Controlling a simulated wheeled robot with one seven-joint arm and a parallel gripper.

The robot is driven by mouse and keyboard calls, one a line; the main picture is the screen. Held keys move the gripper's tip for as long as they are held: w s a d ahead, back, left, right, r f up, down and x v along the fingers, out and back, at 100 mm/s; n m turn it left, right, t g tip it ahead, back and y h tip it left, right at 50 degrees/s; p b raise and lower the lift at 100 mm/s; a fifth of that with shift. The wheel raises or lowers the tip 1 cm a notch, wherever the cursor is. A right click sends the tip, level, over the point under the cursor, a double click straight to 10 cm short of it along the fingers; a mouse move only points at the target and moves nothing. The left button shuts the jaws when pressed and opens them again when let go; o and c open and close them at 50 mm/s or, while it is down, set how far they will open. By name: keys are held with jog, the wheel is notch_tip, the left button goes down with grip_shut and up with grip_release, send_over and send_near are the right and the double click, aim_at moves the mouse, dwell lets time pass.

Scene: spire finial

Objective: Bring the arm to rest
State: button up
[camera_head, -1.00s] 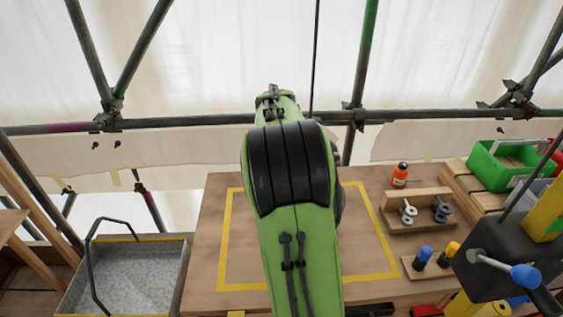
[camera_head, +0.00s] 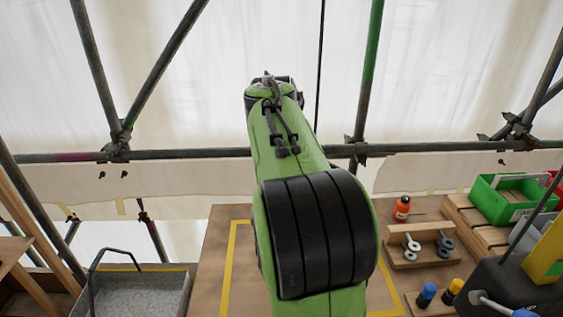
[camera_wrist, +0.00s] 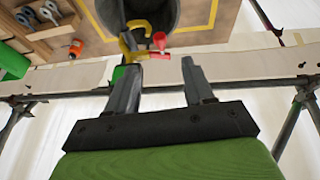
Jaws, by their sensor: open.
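My green arm (camera_head: 285,155) with its black ribbed joint stands raised in the middle of the head view. It hides my gripper there and covers much of the bench. In the wrist view my gripper (camera_wrist: 161,62) is open, its two dark fingers spread apart with nothing seen held between them. Beyond the fingertips a yellow piece (camera_wrist: 128,45) and a red-topped piece (camera_wrist: 159,41) show close to the left finger in the picture. I cannot tell their distance from it. A dark grey round thing (camera_wrist: 165,14) is behind them at the top edge.
The wooden bench (camera_head: 213,265) has a yellow taped outline (camera_head: 228,270). An orange bottle (camera_head: 402,208), a wooden rack (camera_head: 420,247) and a green bin (camera_head: 490,198) are at the right. A grey tray (camera_head: 140,293) is at the left. Scaffold tubes (camera_head: 215,154) cross behind.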

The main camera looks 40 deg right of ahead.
jog(key=shift+s+a+r, duration=0.1)
jog(key=shift+a+r, duration=0.05)
jog(key=shift+r, duration=0.2)
jog(key=s+a+f+n+t+y, duration=0.1)
jog(key=s+a+f+n, duration=0.3)
jog(key=s+a, duration=0.4)
jog(key=s+a+f+n+t+y, duration=0.1)
jog(key=s+a+f+n+y, duration=0.1)
jog(key=s+a, duration=0.7)
jog(key=a+f+n, duration=0.1)
jog(key=a+f, duration=0.1)
jog(key=a, duration=0.4)
jog(key=shift+a+f+n+t+y, duration=0.15)
jog(key=shift+a+n+t+y, duration=0.15)
jog(key=shift+n+t, duration=0.1)
